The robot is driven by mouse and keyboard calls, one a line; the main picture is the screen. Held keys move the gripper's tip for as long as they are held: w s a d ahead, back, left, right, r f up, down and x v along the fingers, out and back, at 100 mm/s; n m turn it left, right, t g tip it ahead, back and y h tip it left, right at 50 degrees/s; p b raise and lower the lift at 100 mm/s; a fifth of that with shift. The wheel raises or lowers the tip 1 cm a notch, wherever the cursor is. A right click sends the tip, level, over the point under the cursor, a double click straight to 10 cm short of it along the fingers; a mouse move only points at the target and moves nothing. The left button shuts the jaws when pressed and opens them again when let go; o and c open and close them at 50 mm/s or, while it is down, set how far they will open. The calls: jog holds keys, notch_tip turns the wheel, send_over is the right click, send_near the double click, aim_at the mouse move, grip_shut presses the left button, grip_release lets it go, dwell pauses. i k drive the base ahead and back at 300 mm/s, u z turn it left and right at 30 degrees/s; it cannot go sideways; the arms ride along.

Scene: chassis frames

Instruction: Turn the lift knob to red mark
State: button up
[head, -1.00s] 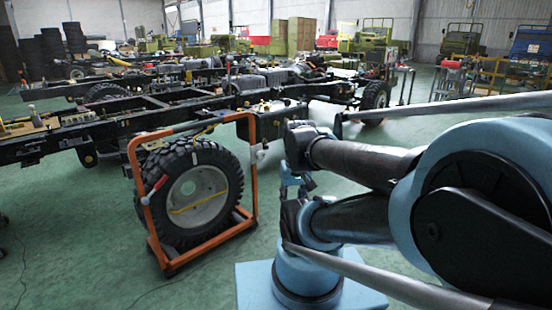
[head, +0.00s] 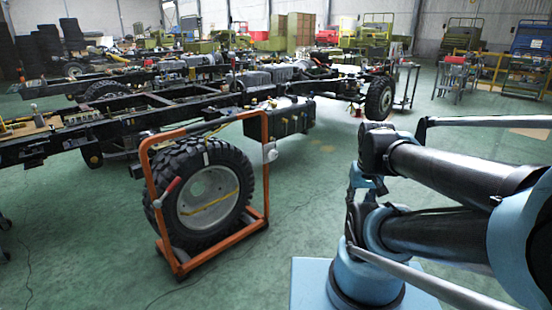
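I cannot make out a lift knob or a red mark for sure. An orange wheel stand (head: 158,212) holds an upright black tyre (head: 232,168) with a pale hub (head: 207,186). A red-gripped lever (head: 170,188) sits on the stand's near left post. A small pale round part (head: 270,152) shows at its right post. My arm (head: 455,175) fills the right side, clear of the stand in the picture. A small light-blue linkage shows near the arm's end, but whether it is my gripper, and whether that is open or shut, I cannot tell.
A long black truck chassis (head: 130,117) crosses behind the stand, with a wheel (head: 379,98) at its right end. Carts (head: 455,77) and a workbench (head: 525,72) stand at the back right. Green floor (head: 310,205) is clear between the stand and my arm.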

aim_at(273, 154)
jog(key=k, duration=0.95)
jog(key=u, duration=0.45)
jog(key=i, duration=1)
